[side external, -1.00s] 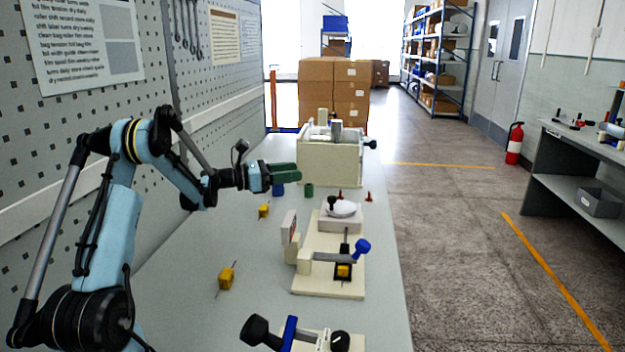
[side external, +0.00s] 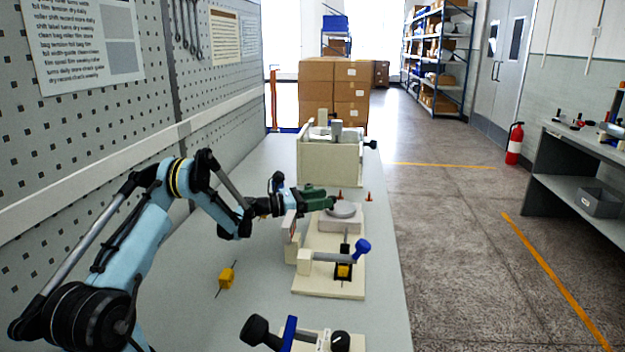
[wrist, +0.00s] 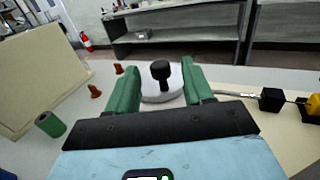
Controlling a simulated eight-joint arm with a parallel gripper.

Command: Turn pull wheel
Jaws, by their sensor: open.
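The pull wheel (side external: 345,211) is a white disc on a cream block of the fixture (side external: 330,285). In the wrist view the wheel (wrist: 158,97) carries an upright black knob (wrist: 161,75). My gripper (side external: 327,199) is open, its green fingers low at the wheel. In the wrist view the fingers of my gripper (wrist: 160,72) stand on the left and right of the knob, with gaps on both sides. The knob is between them and not gripped. In the side view my fingers hide the knob.
A blue-handled lever (side external: 361,249) and a yellow block (side external: 344,271) are on the fixture's near part. A cream box (side external: 330,165) stands behind. A green cylinder (wrist: 50,124) and small brown cones (wrist: 95,91) stand nearby.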

